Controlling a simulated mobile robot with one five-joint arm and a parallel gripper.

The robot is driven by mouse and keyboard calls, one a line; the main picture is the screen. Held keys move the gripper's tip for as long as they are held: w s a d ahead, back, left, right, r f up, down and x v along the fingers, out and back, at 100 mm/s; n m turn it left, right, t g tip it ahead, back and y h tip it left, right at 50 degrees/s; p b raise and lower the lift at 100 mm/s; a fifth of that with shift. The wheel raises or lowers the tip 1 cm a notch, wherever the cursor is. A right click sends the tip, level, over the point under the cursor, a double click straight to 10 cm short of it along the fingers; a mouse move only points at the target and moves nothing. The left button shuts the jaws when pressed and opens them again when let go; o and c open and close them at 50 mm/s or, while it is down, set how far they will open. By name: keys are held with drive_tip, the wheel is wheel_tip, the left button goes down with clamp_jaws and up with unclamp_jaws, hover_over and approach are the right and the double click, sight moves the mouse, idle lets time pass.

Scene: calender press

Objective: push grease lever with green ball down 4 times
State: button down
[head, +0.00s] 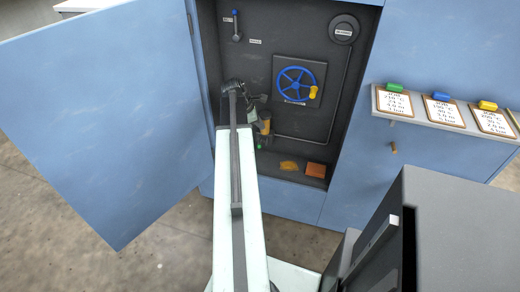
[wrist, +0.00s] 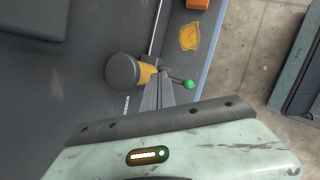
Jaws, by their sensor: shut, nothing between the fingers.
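The grease lever's green ball (wrist: 189,84) shows in the wrist view just right of my gripper's fingertips (wrist: 160,82). A short dark rod joins it to the grease pump (wrist: 147,74), which has an orange body and a dark round cap. My gripper is shut and empty, and its tips overlap the pump body and the rod's base in this view. I cannot tell if they touch. In the head view the green ball (head: 258,147) is small and low beside the orange pump (head: 265,123). My gripper (head: 254,105) there is partly hidden by my arm.
The cabinet's blue door (head: 95,110) stands open on the left. Inside are a blue handwheel (head: 296,85), a blue-tipped lever (head: 236,26), an orange cloth (head: 289,165) and an orange-brown block (head: 316,169). A shelf with job cards (head: 443,109) is on the right.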

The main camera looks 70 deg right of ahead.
sight(258, 146)
drive_tip(key=f+b, duration=0.1)
drive_tip(key=a+f+b, duration=0.1)
drive_tip(key=f, duration=0.1)
drive_tip(key=f+b, duration=0.1)
drive_tip(key=f, duration=0.1)
drive_tip(key=shift+s+a+b, duration=0.1)
drive_tip(key=shift+a+b, duration=0.25)
drive_tip(key=shift+a, duration=0.05)
idle(1.5)
drive_tip(key=shift+a+f+b, duration=0.15)
drive_tip(key=shift+f+b, duration=0.15)
drive_tip(key=shift+b, duration=0.05)
drive_tip(key=shift+a+f+b, duration=0.35)
drive_tip(key=shift+f+b, duration=0.45)
drive_tip(key=shift+f, duration=0.05)
drive_tip(key=shift+a+f+b, duration=0.3)
drive_tip(key=shift+f+b, duration=0.5)
idle(1.5)
drive_tip(key=shift+r, duration=0.1)
idle(0.4)
drive_tip(key=shift+d+r+p, duration=0.25)
drive_tip(key=shift+r+p, duration=0.4)
drive_tip(key=shift+d+r+p, duration=0.3)
drive_tip(key=shift+r+p, duration=0.35)
drive_tip(key=shift+p, duration=0.05)
drive_tip(key=shift+d+r+p, duration=0.25)
drive_tip(key=shift+r+p, duration=0.4)
